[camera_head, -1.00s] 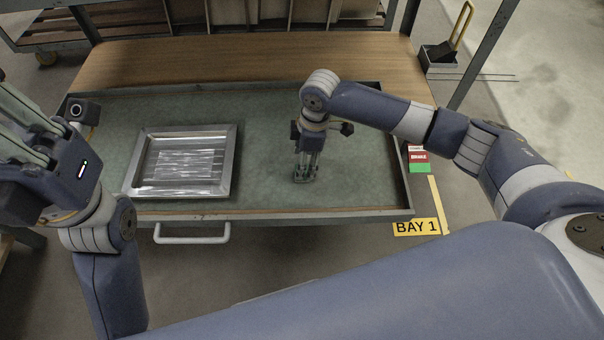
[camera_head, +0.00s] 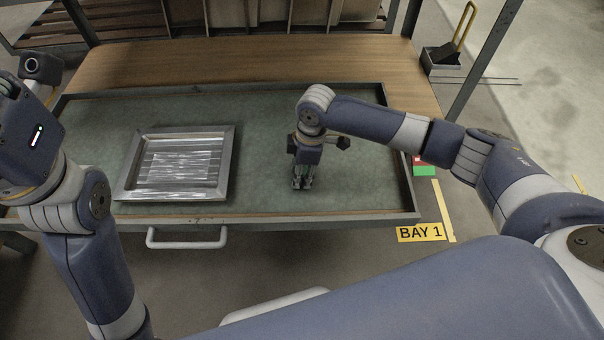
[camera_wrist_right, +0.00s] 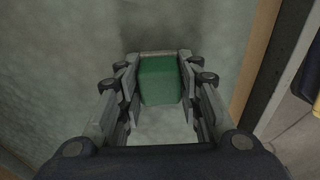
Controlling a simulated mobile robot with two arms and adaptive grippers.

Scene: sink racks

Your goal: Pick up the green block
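The green block (camera_wrist_right: 160,82) sits between the two fingers of my right gripper (camera_wrist_right: 158,70) in the right wrist view, with a finger close against each side. The gripper looks shut on it. In the head view my right gripper (camera_head: 303,183) points down over the right half of the grey-green tray surface (camera_head: 260,150). Only a sliver of the block shows there between the fingers. I cannot tell whether the block touches the surface. My left arm stands at the left edge of the head view, and its fingers are out of the frame.
A silver metal frame (camera_head: 228,172) with a shiny inside lies on the tray's left half. The tray has a raised rim (camera_head: 400,150) and a white front handle (camera_head: 187,243). A wooden top (camera_head: 240,60) lies behind. A yellow "BAY 1" sign (camera_head: 421,232) is at lower right.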

